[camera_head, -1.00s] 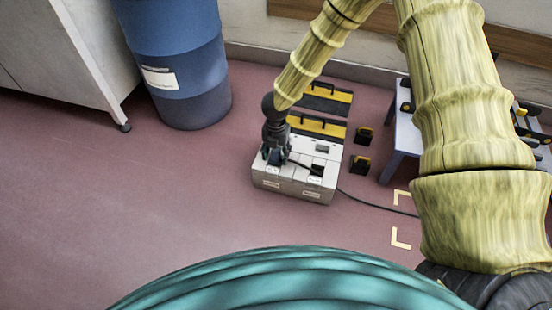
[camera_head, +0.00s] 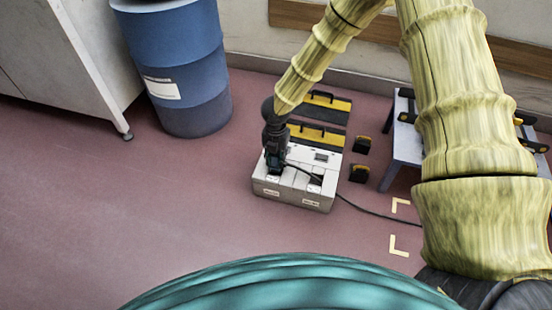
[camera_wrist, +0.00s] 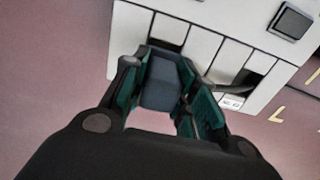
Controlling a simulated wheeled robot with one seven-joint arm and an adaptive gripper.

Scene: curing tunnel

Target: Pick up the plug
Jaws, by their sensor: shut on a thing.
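The plug (camera_wrist: 160,84) is a dark blue-grey block in the wrist view. My gripper (camera_wrist: 158,92) is shut on it, with teal-lined fingers on both sides. Beyond the plug is the white box (camera_wrist: 205,40), which has dark openings in its top. In the head view my gripper (camera_head: 274,160) points down over the left part of the white box (camera_head: 292,197). The plug is mostly hidden there by the fingers. I cannot tell whether it is clear of the box. A dark cable (camera_head: 302,171) runs right from the gripper to a dark opening.
Yellow-and-black panels (camera_head: 316,134) with handles lie behind the box. Two small black-and-yellow pieces (camera_head: 360,146) sit to its right, before a grey-blue table (camera_head: 404,145). A blue barrel (camera_head: 180,65) stands back left. A cable (camera_head: 372,210) trails right. The floor at left is clear.

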